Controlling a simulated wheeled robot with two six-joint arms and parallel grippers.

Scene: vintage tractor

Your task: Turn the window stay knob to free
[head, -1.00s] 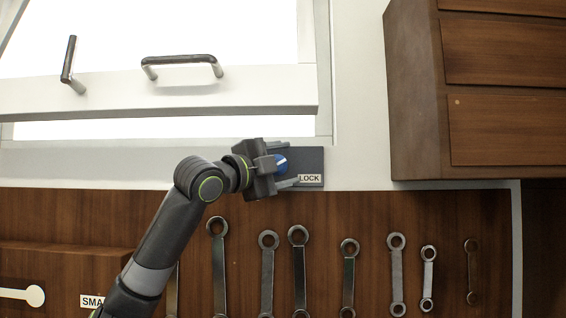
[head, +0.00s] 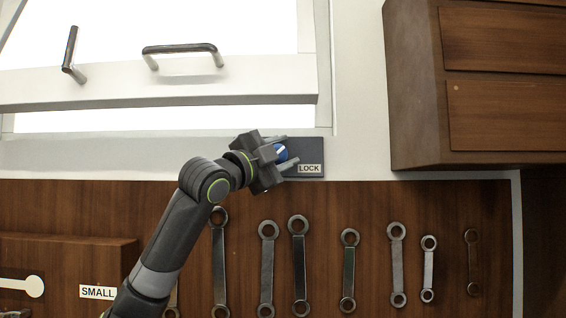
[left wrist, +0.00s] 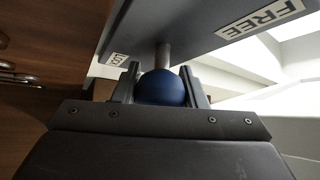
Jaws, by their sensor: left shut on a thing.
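The blue window stay knob (head: 282,153) sits on a dark grey plate (head: 312,150) below the window. A "LOCK" label (head: 310,168) is on the plate's lower part. My left gripper (head: 284,151) is shut on the knob, with one finger on each side, and it hides much of the knob and the plate's left part in the head view. In the left wrist view the round blue knob (left wrist: 162,88) sits between both fingers on a metal stem. A "FREE" label (left wrist: 261,17) shows at upper right there. My right gripper is not in view.
The window frame (head: 200,88) with a dark handle (head: 183,48) is above. A wooden drawer cabinet (head: 415,90) stands to the right of the plate. Several wrenches (head: 298,265) hang on the wooden panel below. A "SMALL" label (head: 98,292) is at lower left.

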